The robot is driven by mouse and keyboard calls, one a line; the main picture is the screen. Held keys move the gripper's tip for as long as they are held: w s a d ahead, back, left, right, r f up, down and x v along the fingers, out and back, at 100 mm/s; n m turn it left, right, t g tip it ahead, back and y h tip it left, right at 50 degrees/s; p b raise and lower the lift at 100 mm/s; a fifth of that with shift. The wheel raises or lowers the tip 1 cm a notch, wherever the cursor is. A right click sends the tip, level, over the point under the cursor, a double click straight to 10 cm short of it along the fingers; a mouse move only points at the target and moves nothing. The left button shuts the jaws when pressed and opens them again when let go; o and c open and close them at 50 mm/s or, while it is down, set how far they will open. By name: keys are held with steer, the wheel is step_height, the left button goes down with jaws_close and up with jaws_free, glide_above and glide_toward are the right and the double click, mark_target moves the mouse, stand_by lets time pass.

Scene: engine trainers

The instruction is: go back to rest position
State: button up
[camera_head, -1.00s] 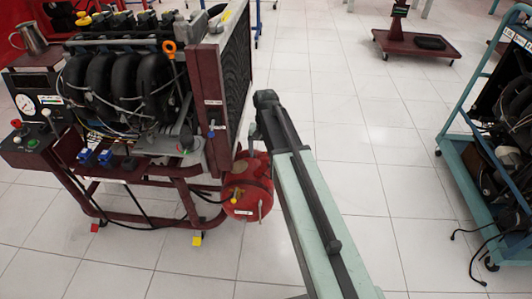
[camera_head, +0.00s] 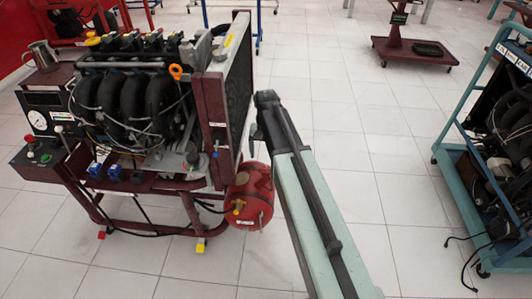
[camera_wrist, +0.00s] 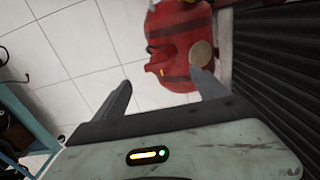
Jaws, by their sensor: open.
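My gripper (camera_wrist: 160,88) shows in the wrist view with its two grey fingers spread apart and nothing between them. The right finger overlaps the red tank in the picture; I cannot tell how near it is. In the head view my arm reaches up from the bottom right of centre, and its end is beside the radiator end of the engine trainer (camera_head: 215,115). The fingers are hard to make out there. The red tank (camera_head: 250,195) hangs low on the trainer, left of my arm, and it also shows in the wrist view (camera_wrist: 180,45).
A dark radiator grille (camera_wrist: 275,75) stands close on the right in the wrist view. A teal-framed trainer (camera_head: 500,160) stands at right, with black cables (camera_head: 470,255) on the floor. A low red cart (camera_head: 415,50) is at the back. White tiled floor (camera_head: 370,140) between them is clear.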

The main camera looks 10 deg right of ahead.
steer(key=s+n, duration=0.3)
steer(key=s, duration=1.2)
step_height(320, 180, up, 24)
steer(key=p, duration=2.3)
steer(key=shift+w+a+f+n+p, duration=0.2)
steer(key=shift+w+n+p, duration=0.1)
steer(key=shift+n+p, duration=0.1)
